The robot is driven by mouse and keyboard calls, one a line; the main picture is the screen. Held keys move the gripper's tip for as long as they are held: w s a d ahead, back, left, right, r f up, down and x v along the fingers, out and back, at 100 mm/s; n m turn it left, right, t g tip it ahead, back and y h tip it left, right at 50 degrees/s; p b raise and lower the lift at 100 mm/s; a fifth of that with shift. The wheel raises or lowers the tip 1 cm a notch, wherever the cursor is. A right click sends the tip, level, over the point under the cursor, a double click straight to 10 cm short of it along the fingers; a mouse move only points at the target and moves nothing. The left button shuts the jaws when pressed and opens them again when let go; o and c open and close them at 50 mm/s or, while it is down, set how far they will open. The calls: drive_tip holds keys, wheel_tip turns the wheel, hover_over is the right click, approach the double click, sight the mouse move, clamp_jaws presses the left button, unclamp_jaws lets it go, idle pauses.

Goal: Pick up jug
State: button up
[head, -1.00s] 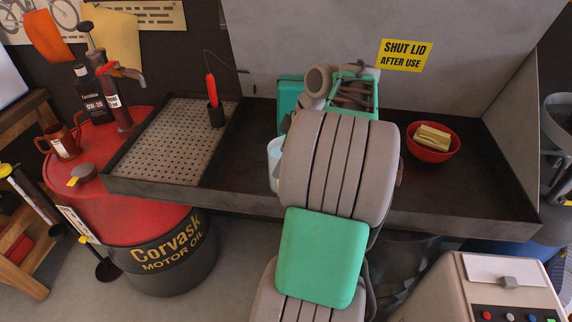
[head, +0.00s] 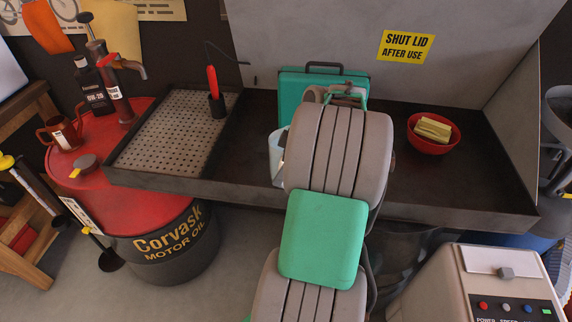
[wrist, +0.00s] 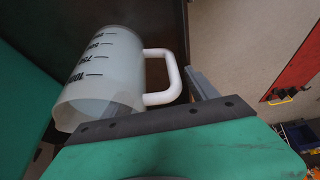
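The jug is a translucent white measuring jug with black graduation marks and a white handle. In the wrist view the jug (wrist: 105,75) fills the left half, tilted in the picture, with its handle toward the right. In the head view the jug (head: 275,152) stands in the dark tray, partly hidden behind my arm. My gripper (wrist: 150,98) shows in the wrist view as a green body with a dark bar. One grey finger stands apart, just right of the handle. The other finger is not clearly visible. The gripper appears open and is hidden in the head view.
The tray (head: 450,190) has raised edges and a back wall. A green case (head: 350,82) stands behind my arm. A red bowl (head: 434,146) with yellow blocks sits right. A perforated plate (head: 175,135) lies left, beside a red oil drum (head: 120,165).

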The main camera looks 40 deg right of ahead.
clamp_jaws()
idle(0.5)
drive_tip(key=shift+w+r, duration=0.1)
